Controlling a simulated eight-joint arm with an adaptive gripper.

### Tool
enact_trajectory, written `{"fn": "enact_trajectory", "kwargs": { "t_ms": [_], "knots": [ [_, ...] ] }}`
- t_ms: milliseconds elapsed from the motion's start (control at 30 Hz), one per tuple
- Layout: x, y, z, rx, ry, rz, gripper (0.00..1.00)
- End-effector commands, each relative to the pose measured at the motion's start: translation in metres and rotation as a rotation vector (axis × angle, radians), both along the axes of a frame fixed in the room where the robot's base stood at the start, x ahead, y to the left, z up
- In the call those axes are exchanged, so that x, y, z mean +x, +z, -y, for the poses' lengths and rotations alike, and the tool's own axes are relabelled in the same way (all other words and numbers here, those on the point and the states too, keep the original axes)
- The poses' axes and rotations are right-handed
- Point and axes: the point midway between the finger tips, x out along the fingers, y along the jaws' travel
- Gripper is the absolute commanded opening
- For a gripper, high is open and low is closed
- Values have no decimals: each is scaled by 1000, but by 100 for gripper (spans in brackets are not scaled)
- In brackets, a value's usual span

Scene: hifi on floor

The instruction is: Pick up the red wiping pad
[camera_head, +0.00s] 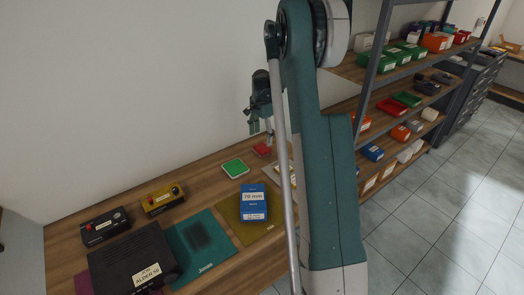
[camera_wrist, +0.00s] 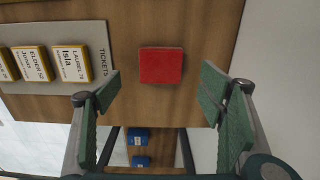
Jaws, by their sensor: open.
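The red wiping pad (camera_wrist: 161,66) is a flat square block lying on the wooden counter (camera_wrist: 195,25). In the wrist view it is ahead of and between the fingers. In the head view the red pad (camera_head: 262,150) lies beyond the green pad, partly beside my arm. My gripper (camera_wrist: 160,95) is open and empty, with green-padded fingers spread wide. In the head view my gripper (camera_head: 262,128) points down just above the red pad, apart from it.
A grey ticket board (camera_wrist: 100,35) with several yellow-edged name blocks lies left of the red pad. A green pad (camera_head: 235,168), a blue box (camera_head: 254,203), mats and black devices stand along the counter. A wall runs behind. Shelves with boxes (camera_head: 400,55) stand at right.

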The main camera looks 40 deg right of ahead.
Motion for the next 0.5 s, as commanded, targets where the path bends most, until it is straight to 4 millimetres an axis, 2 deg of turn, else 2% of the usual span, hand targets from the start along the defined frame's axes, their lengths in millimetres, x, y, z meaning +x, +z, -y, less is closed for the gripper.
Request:
{"fn": "enact_trajectory", "kwargs": {
  "t_ms": [367,500],
  "knots": [
    [0,-2,0,0,-2,-1,69],
    [1,-9,1,1,-2,-1,69]
  ]
}}
